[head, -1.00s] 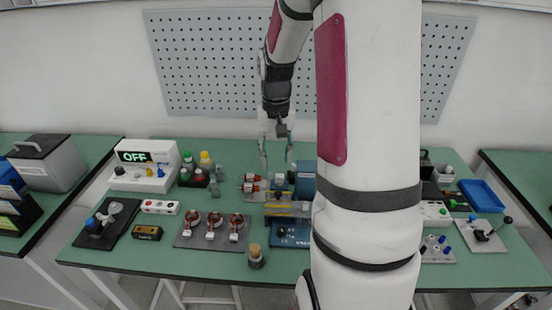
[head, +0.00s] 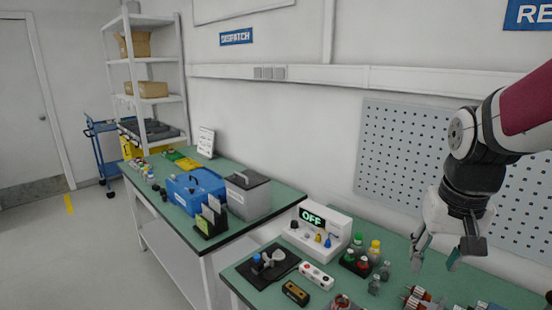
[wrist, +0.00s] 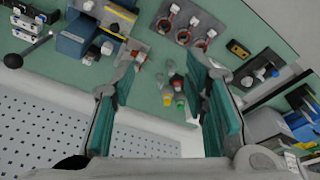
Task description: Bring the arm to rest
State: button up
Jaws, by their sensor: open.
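My gripper (head: 440,254) is open and empty. In the head view it hangs at the right, above the green bench (head: 262,297), with its fingers pointing down. In the wrist view its two teal-padded fingers (wrist: 165,100) stand wide apart with nothing between the pads. Small bottles with yellow, green and red caps (wrist: 174,92) lie beyond the fingertips there. Part of my arm (head: 525,110) shows at the right edge of the head view.
A test unit reading OFF (head: 318,231) and capped bottles (head: 365,253) stand on the bench near the gripper. A pegboard (head: 400,150) is on the wall behind. Shelves (head: 145,90) stand farther left.

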jog(key=s+a+r+n+t+y, duration=0.1)
jog(key=s+a+r+n+t, duration=0.2)
jog(key=s+a, duration=0.7)
notch_tip(320, 180, up, 2)
jog(key=shift+s+a+r+n, duration=0.15)
jog(key=shift+s+a+n, duration=0.3)
jog(key=shift+a, duration=0.25)
dwell(0.4)
